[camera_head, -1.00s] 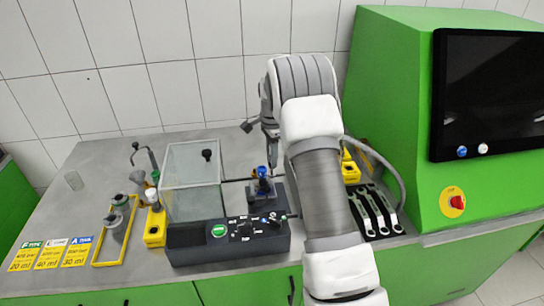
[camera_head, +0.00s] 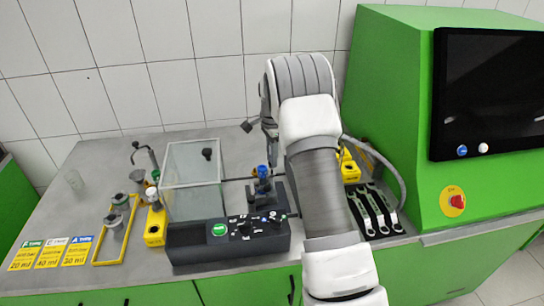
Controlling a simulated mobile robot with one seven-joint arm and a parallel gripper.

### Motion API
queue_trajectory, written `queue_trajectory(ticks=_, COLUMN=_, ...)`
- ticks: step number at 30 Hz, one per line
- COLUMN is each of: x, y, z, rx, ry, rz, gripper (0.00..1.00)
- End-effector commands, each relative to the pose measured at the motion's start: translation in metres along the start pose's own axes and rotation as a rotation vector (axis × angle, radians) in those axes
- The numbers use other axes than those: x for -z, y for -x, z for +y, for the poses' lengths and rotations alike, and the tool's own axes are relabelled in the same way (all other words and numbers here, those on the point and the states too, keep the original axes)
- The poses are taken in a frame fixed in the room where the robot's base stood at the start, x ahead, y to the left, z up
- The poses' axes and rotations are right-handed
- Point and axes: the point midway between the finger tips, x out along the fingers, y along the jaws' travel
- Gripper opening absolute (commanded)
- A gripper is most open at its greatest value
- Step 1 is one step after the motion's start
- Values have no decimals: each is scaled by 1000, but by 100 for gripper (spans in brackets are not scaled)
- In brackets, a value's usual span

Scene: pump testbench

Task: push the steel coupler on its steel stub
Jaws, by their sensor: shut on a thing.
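My gripper (camera_head: 270,130) is at the far end of my arm, above the back of the bench and mostly hidden by my own wrist. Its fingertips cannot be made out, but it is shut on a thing. A grey hose (camera_head: 387,165) loops from the right side of the bench and passes behind my arm towards the gripper. The steel coupler and the steel stub are hidden behind my arm, so I cannot see whether they touch.
A dark pump unit (camera_head: 228,246) with a blue-topped fitting (camera_head: 262,171) stands left of my arm beside a clear box (camera_head: 192,190). Wrenches (camera_head: 380,210) lie on a dark tray at right. A green cabinet (camera_head: 400,110) closes off the right side.

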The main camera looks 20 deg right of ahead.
Motion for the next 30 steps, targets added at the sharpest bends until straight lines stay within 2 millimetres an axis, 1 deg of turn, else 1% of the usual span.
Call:
queue_trajectory(ticks=17, x=0, y=-15, z=0, rx=0, ry=0, rz=0, gripper=0)
queue_trajectory(ticks=30, x=0, y=-16, z=0, rx=0, ry=0, rz=0, gripper=0)
